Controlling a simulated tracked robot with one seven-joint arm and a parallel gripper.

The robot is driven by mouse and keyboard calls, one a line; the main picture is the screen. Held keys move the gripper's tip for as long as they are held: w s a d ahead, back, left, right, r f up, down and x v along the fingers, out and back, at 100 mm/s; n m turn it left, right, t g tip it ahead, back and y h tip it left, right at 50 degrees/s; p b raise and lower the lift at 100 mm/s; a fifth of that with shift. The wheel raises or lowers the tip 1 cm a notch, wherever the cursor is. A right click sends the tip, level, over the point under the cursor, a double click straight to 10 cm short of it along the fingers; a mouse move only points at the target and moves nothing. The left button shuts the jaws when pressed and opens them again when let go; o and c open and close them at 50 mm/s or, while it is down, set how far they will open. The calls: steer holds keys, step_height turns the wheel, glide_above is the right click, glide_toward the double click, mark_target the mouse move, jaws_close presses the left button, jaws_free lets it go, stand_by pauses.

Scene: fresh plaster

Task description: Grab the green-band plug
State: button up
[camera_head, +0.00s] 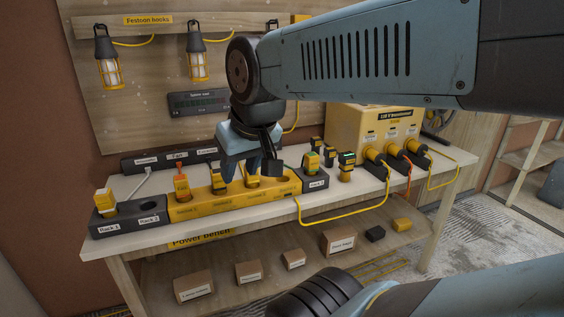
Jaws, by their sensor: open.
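My gripper (249,170) is open and points down over the right part of the yellow strip, left of the green-band plug. A yellow plug (252,178) shows below my gripper; I cannot tell whether they touch.
Rack 1 (128,219) holds a yellow plug (105,202) at the left end. Plugs with leads stand in the strip. A yellow box (372,127) with several cabled plugs is at the right. Lamps (109,70) hang behind. The bench front (300,214) has a looping yellow cable.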

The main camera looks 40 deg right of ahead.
steer(key=shift+w+d, duration=0.25)
steer(key=shift+w, duration=0.15)
steer(key=shift+o, duration=1.4)
steer(key=shift+w+d, duration=0.25)
steer(key=o, duration=0.4)
steer(key=w+d+f+h, duration=0.1)
steer(key=w+d, duration=0.2)
steer(key=w+d+f+m+t+h, duration=0.1)
steer(key=w+d, duration=0.2)
steer(key=w, duration=0.1)
steer(key=w+d+t+h, duration=0.1)
steer(key=w+d, duration=0.3)
steer(key=shift+f, duration=0.4)
steer(key=shift+c, duration=0.2)
steer(key=w+d+f+t+h, duration=0.1)
steer(key=w+d+f, duration=0.25)
steer(key=d, duration=0.25)
steer(key=w+d+f+t+h, duration=0.1)
steer(key=w+d+f+t, duration=0.1)
steer(key=w+d, duration=0.3)
steer(key=m+t, duration=0.2)
steer(key=t, duration=0.5)
glide_toward(314, 162)
steer(key=x, duration=0.9)
steer(key=shift+r+x, duration=0.1)
steer(key=shift+x, duration=1.2)
steer(key=shift+r+x, duration=0.15)
steer(key=shift+x, duration=1.15)
